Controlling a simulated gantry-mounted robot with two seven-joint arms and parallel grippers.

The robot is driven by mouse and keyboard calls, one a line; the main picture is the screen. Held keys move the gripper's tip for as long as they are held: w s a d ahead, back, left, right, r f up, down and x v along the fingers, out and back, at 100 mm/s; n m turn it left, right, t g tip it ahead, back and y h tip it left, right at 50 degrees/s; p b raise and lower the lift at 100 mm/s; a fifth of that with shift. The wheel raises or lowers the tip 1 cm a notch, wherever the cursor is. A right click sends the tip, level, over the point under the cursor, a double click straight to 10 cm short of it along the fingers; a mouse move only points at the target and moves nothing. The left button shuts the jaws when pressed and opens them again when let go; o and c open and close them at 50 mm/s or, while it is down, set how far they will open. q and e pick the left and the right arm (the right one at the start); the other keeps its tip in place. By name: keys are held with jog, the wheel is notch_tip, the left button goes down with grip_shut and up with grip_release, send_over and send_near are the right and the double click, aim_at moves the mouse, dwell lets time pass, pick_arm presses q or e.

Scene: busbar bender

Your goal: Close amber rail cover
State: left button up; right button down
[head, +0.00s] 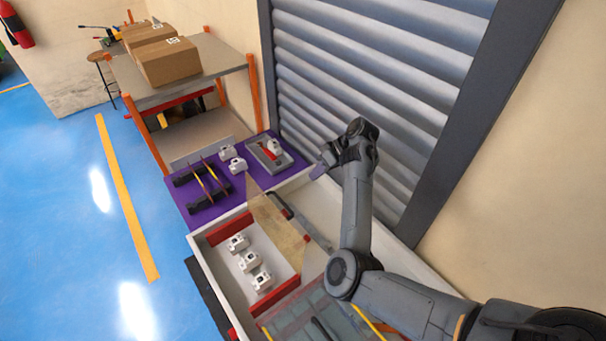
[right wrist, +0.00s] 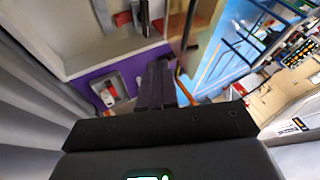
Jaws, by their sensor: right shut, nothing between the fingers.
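The amber rail cover (head: 277,230) is a see-through amber panel standing raised over the white-walled bench tray. It also shows at the top of the right wrist view (right wrist: 204,22), just beyond the fingers. My right gripper (head: 320,171) is shut and empty, above the tray's back part, to the upper right of the cover in the head view. Its dark fingers (right wrist: 156,85) are together in the right wrist view. I cannot tell that they touch the cover; they look apart from it. My left gripper is not in view.
Several white clamps (head: 249,262) sit in the tray between red bars. A clear panel (head: 300,315) lies at the tray's near end. A purple mat (head: 203,214) holds black rail parts and a grey tray. A grey shutter (head: 370,80) stands close behind my right arm.

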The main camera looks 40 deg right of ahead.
jog(key=w+a+f+p, duration=0.2)
jog(key=w+a+f, duration=0.1)
jog(key=a+f, duration=0.4)
jog(key=shift+w+a+f, duration=0.25)
jog(key=shift+w+a, duration=0.15)
dwell(0.3)
